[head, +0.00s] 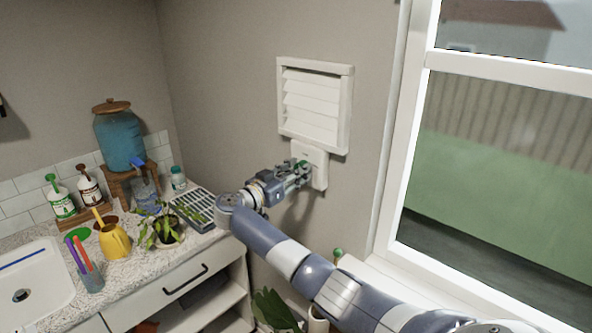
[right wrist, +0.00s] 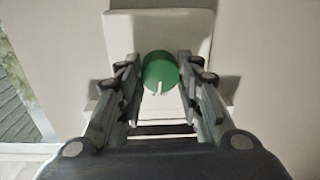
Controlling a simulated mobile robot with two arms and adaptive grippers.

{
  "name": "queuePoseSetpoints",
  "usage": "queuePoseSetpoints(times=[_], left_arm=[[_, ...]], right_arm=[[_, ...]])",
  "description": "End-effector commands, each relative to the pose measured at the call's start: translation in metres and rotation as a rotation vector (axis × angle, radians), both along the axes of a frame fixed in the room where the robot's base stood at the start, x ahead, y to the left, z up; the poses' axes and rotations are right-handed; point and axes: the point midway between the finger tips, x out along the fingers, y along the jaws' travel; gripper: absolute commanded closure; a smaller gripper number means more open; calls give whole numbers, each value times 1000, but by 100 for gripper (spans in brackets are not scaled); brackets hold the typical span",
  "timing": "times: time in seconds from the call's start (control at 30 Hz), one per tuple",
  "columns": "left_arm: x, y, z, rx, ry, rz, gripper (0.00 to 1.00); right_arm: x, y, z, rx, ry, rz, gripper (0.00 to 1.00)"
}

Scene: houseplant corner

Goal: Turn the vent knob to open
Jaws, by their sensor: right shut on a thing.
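The vent (head: 314,103) is a white louvered panel on the wall, its slats slanted. Below it is a white control plate (head: 318,158), also in the right wrist view (right wrist: 190,50). The green vent knob (right wrist: 160,72) sits on this plate, with a pale pointer mark low on its face in the right wrist view. My right gripper (head: 301,170) reaches the plate from the left. In the right wrist view its two fingers (right wrist: 160,80) are shut on the knob, one on each side. In the head view the knob is mostly hidden by the fingers. My left gripper is not in view.
A window (head: 432,60) with a white frame stands right of the vent. At left, a counter (head: 140,262) holds a seed tray (head: 205,222), a potted plant (head: 165,232), a yellow watering can (head: 115,242) and a blue dispenser (head: 119,140). The wall around the vent is clear.

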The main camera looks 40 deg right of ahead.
Motion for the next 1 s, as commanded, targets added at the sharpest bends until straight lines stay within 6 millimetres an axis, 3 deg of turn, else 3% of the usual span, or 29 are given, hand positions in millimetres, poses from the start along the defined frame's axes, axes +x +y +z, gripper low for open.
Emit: queuePoseSetpoints(times=[0.13, 0.3, 1.0], left_arm=[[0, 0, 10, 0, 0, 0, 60], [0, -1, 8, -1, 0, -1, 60], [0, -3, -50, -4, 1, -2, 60]], right_arm=[[0, 2, -1, 15, -93, 0, 91], [0, 1, -3, 27, -239, 0, 91], [0, 1, -6, 77, -882, -1, 91]])
